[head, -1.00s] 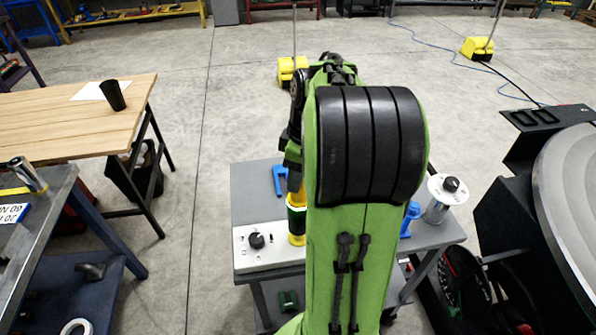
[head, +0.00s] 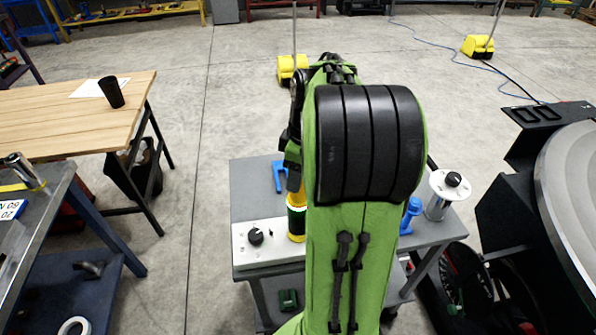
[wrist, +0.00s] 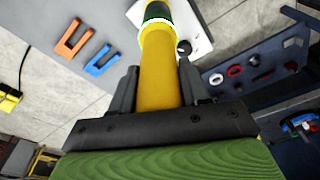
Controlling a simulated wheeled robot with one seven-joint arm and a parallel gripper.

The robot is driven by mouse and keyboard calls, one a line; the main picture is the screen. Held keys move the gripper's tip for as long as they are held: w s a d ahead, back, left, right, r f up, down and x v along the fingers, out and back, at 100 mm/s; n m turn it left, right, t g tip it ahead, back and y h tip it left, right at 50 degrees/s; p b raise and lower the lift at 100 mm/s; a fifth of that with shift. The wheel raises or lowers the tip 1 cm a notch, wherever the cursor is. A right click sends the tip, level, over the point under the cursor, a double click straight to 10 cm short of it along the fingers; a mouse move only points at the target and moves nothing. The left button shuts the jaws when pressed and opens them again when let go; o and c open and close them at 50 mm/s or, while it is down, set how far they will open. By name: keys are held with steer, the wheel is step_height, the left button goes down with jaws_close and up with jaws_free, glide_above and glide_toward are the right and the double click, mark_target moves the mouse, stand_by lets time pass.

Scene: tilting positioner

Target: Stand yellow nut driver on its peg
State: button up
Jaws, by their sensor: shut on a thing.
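The yellow nut driver (wrist: 160,78) is between my gripper's fingers (wrist: 158,88) in the wrist view. Its yellow shaft runs away from the gripper to a bright yellow ring and a dark green band at the far end. In the head view, part of the driver (head: 297,222) shows left of my green arm, beside the white control box on the grey bench. I cannot make out the peg, or whether the driver's far end touches anything.
The grey bench (head: 255,190) carries a white control box (head: 272,243) with a black knob. A blue bracket (wrist: 103,60) and an orange bracket (wrist: 75,40) lie nearby. A blue item (head: 411,215) and a silver cylinder (head: 438,205) stand right of my arm. A large round machine (head: 570,200) is farther right.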

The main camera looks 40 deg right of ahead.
steer(key=shift+f+b, duration=0.9)
steer(key=shift+f, duration=0.25)
steer(key=o, duration=1.2)
steer(key=shift+o, duration=0.7)
steer(key=o, duration=0.4)
steer(key=shift+r, duration=0.1)
